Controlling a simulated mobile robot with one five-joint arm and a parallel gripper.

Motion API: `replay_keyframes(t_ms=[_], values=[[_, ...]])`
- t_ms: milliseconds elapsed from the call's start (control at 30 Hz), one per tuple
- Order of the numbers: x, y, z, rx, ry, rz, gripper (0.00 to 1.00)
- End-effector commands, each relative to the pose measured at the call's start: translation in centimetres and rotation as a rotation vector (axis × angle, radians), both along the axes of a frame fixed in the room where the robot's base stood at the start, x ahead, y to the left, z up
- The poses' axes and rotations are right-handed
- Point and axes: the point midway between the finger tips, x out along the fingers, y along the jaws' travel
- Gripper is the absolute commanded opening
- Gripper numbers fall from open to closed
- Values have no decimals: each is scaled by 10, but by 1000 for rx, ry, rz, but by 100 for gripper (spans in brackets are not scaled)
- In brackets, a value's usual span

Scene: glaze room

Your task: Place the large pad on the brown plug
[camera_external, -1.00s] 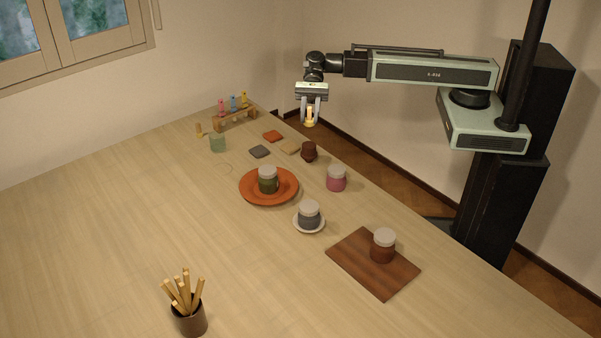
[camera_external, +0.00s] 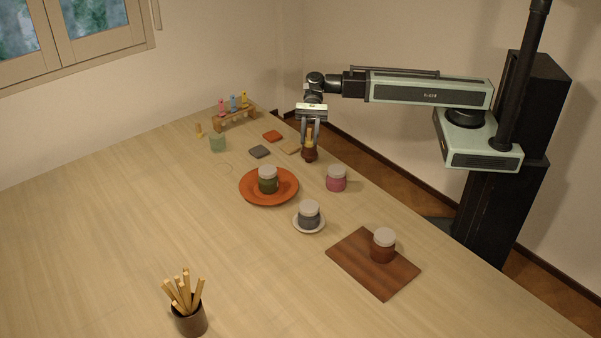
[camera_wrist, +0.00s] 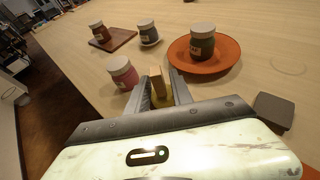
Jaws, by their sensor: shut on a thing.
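My gripper (camera_external: 311,140) is at the far right end of the table, pointing down. It is shut on a wooden, yellowish piece (camera_external: 309,134), which I take for the large pad. In the wrist view this piece (camera_wrist: 157,80) shows between the fingers, with some yellow low down. The brown plug (camera_external: 309,156) is a small dark brown, rounded thing on the table right below the held piece. I cannot tell whether they touch. The plug is hidden in the wrist view.
Close by are a pink jar (camera_external: 336,180) and flat grey (camera_external: 259,152), orange (camera_external: 273,136) and beige (camera_external: 290,147) tiles. An orange plate (camera_external: 254,199) bears a green jar. A small rack (camera_external: 234,122) stands at the back.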

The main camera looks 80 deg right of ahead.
Motion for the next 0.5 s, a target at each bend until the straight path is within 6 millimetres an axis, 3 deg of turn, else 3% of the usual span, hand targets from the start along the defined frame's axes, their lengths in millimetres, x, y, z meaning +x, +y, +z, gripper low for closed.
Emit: replay_keyframes(t_ms=[67,100,133,500], values=[[0,0,-1,0,0,0,0],[0,0,0,0,0,0,38],[0,0,0,0,0,0,47],[0,-2,3,0,0,-1,49]])
